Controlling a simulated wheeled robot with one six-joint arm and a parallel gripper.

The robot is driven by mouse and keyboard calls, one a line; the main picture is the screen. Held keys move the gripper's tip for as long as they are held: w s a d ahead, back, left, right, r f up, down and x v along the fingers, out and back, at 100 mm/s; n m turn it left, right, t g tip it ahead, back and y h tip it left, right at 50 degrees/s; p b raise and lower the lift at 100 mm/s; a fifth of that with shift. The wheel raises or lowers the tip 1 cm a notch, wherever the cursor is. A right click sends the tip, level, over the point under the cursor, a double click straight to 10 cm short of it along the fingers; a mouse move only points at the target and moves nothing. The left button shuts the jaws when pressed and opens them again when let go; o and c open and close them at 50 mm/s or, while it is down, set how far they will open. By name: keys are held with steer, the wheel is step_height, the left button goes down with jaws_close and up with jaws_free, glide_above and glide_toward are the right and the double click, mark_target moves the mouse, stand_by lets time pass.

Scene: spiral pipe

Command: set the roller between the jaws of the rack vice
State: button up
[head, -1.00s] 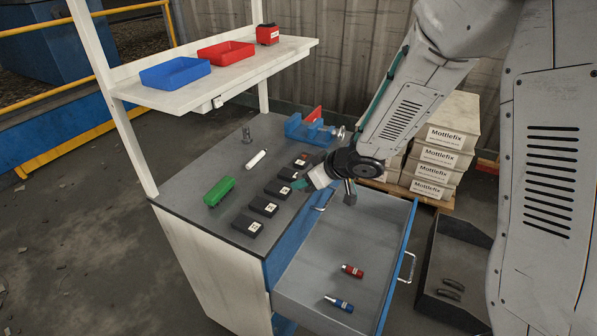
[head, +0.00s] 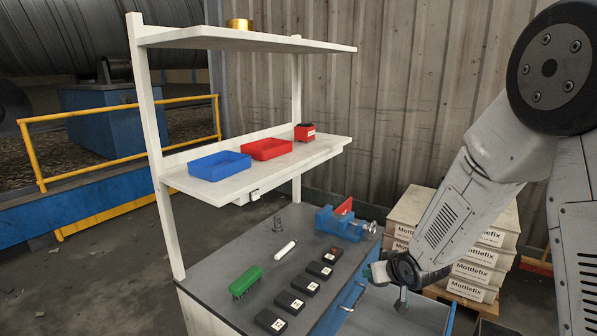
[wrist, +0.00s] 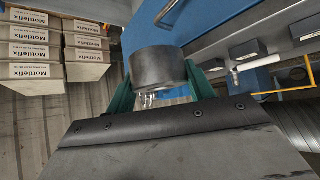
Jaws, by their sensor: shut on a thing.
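A dark grey roller (wrist: 160,75) sits upright between the green fingers of my gripper (wrist: 163,88) in the wrist view, which are shut on it. In the head view my gripper (head: 368,273) hangs beside the bench's right edge, above the open drawer; the roller cannot be made out there. The blue rack vice (head: 340,223) stands at the bench's back right corner, up and left of my gripper and apart from it. A red piece (head: 345,206) shows at its top. The gap between its jaws is hard to see.
The bench top (head: 250,290) carries several black labelled blocks (head: 291,303), a green brush-like block (head: 246,282) and a white cylinder (head: 285,249). A shelf with a blue tray (head: 219,166) and a red tray (head: 267,149) overhangs it. Stacked Mottlefix boxes (head: 478,272) stand right.

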steer(key=s+d+f+m+h, duration=0.2)
steer(key=s+d+f, duration=0.2)
steer(key=f, duration=0.5)
steer(key=shift+s+d+f, duration=0.15)
steer(key=shift+s+d, duration=0.15)
steer(key=shift+s, duration=0.45)
